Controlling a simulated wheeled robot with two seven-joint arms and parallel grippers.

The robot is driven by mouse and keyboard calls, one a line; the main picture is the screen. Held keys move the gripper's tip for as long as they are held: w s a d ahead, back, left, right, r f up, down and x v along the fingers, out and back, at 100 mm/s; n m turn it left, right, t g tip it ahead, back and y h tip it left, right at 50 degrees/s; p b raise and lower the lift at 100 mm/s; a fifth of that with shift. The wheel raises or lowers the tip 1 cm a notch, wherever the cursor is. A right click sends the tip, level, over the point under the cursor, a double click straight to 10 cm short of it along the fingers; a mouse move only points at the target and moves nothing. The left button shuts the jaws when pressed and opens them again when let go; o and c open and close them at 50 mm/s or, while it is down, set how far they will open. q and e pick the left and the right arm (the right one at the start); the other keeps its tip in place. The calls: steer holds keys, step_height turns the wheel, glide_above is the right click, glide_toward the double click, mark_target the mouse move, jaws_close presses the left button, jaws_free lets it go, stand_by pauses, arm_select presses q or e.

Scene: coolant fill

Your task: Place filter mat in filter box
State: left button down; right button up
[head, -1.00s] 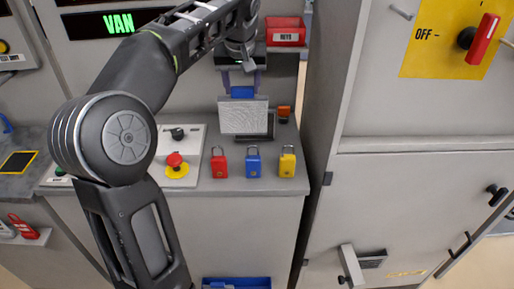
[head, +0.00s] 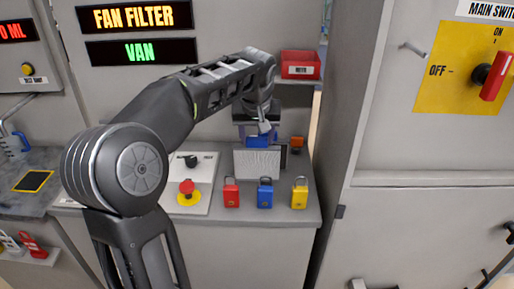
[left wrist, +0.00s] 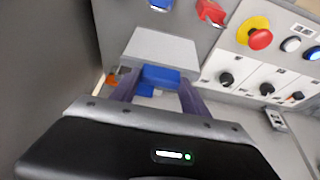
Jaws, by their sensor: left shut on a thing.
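The filter mat (head: 257,163) is a pale grey, finely textured rectangle with a blue tab (head: 257,141) on its upper edge. My left gripper (head: 258,131) is shut on the tab, with the mat in front of the fingertips. In the left wrist view the mat (left wrist: 160,48) looks plain grey, and the gripper's two purple fingers (left wrist: 157,92) are on either side of the blue tab. The mat is over the back of the grey bench; I cannot tell whether it touches it. I cannot make out the filter box for certain. My right gripper is out of view.
Red (head: 231,193), blue (head: 265,193) and yellow (head: 299,193) padlocks stand on the bench in front of the mat. A control box with a red emergency button (head: 186,187) is to the left. A red bin (head: 300,65) is behind; a tall grey cabinet (head: 420,150) bounds the right.

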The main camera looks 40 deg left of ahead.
mark_target(257, 147)
arm_select(q)
step_height(257, 147, down, 4)
steer(key=shift+r, duration=0.2)
steer(key=shift+f, duration=0.1)
steer(key=c, duration=1)
jaws_free()
steer(key=shift+f, duration=0.2)
steer(key=o, duration=0.4)
steer(key=shift+r, duration=0.1)
steer(key=shift+o, duration=0.2)
steer(key=shift+r, duration=0.15)
steer(key=v, duration=1.2)
